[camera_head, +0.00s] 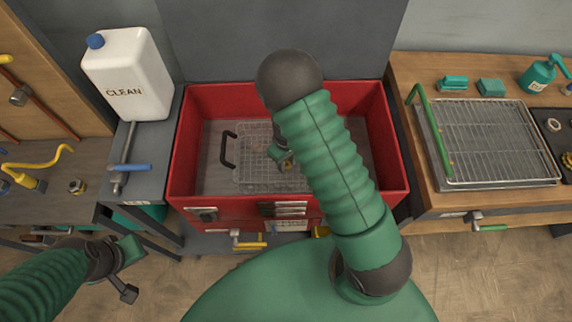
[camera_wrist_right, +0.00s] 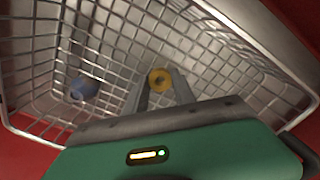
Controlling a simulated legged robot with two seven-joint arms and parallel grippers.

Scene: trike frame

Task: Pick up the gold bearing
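The gold bearing (camera_wrist_right: 160,80) is a small yellow ring inside a wire basket (camera_wrist_right: 35,70). In the right wrist view it shows between and just past the tips of my right gripper (camera_wrist_right: 162,92). The two grey fingers are apart, and I cannot tell whether they touch the ring. In the head view the basket (camera_head: 245,172) sits in the red box, and my right gripper (camera_head: 285,164) reaches down into it, partly hidden by my arm. My left gripper (camera_head: 128,282) is low at the left, away from the box; its fingers are unclear.
The red box (camera_head: 185,160) has raised walls around the basket, which has a black handle (camera_head: 228,150). A blue-grey part (camera_wrist_right: 83,88) lies in the basket left of the bearing. A white jug (camera_head: 128,75) stands left. A wire rack tray (camera_head: 490,145) is on the right bench.

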